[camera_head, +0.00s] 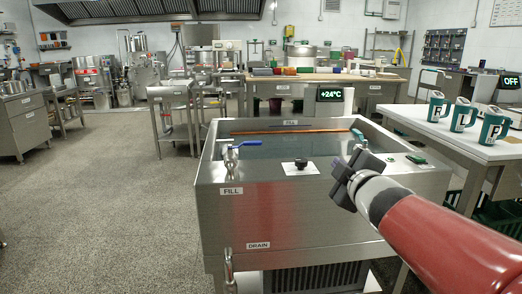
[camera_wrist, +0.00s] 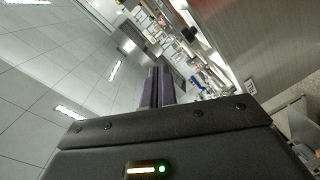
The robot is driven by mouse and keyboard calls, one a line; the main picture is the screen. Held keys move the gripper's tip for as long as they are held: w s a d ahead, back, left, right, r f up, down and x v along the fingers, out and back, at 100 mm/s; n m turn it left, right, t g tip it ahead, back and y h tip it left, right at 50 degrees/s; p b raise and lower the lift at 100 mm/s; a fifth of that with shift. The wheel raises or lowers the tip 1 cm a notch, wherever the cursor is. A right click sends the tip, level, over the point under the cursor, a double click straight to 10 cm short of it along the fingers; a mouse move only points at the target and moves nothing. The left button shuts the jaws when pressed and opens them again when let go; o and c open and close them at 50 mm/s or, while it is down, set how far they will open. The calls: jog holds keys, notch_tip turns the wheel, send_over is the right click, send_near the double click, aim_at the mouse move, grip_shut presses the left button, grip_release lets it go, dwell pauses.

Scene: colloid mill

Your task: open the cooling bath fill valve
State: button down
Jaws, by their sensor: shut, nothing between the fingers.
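The cooling bath (camera_head: 262,200) is a steel tank in front of me, holding water. The fill valve (camera_head: 231,158) is a metal tap on its left front rim, above a "FILL" label. Its blue lever (camera_head: 246,143) points to the right, roughly level. My gripper (camera_head: 343,172) is a dark shape over the bath's right front part, well right of the valve and apart from it. In the wrist view its two purple-grey fingers (camera_wrist: 157,88) are together, with nothing between them.
A copper pipe (camera_head: 290,131) crosses the bath. A "+24°C" display (camera_head: 331,95) stands behind. A table with mugs (camera_head: 463,115) is at right. The floor (camera_head: 105,205) at left is clear.

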jog(key=w+a+f+n+g+y, duration=0.1)
jog(key=w+a+n+g+y, duration=0.1)
jog(key=a+n+g+y, duration=0.3)
jog(key=a+n+y, duration=0.4)
jog(key=n+y, duration=0.2)
jog(key=n, duration=0.3)
jog(key=shift+w+a+f, duration=0.15)
jog(key=shift+w+a, duration=0.25)
send_near(250, 144)
jog(key=a, duration=0.4)
jog(key=w, duration=0.2)
jog(key=p, duration=0.1)
jog(key=shift+w+a+f, duration=0.15)
jog(key=shift+w+a, duration=0.15)
jog(key=shift+w, duration=0.6)
jog(key=shift+w, duration=0.15)
